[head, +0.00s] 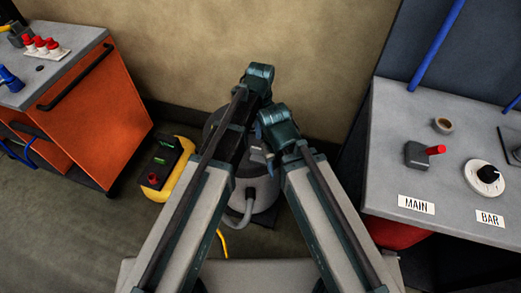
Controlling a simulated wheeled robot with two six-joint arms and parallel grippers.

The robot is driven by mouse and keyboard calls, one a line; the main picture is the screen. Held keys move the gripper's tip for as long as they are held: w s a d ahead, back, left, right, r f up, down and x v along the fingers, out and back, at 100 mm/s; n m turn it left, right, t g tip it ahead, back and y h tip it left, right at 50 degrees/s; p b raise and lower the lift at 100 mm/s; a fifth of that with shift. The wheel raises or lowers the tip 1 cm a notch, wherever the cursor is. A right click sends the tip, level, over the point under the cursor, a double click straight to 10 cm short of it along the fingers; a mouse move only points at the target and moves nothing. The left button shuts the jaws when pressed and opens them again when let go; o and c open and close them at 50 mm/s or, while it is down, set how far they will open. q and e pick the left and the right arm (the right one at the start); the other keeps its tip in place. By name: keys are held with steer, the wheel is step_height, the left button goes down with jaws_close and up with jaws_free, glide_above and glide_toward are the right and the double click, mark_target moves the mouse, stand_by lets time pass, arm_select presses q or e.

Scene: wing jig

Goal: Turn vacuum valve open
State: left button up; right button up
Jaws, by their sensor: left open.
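On the grey bench at the right, a small grey valve block (417,155) has a red lever (435,150) pointing right. A MAIN label (416,204) lies in front of it. I cannot tell from the picture alone that this is the vacuum valve. Both my arms reach forward from the bottom, well left of the bench and apart from the valve. My left gripper (260,76) is at the far end of my left arm, open and empty. My right arm's end (277,124) is just right of it; its fingers cannot be made out.
A white dial with a black knob (488,174) and BAR label, and a small brown cup (443,125), sit on the bench (385,130). An orange cart (90,125) stands left, a yellow-black unit (170,165) on the floor. A grey canister (262,190) is behind my arms.

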mark_target(260, 152)
arm_select(q)
step_height(260, 152, down, 14)
steer(key=b, duration=1.3)
steer(key=shift+r, duration=0.25)
steer(key=shift+r, duration=0.1)
jaws_close()
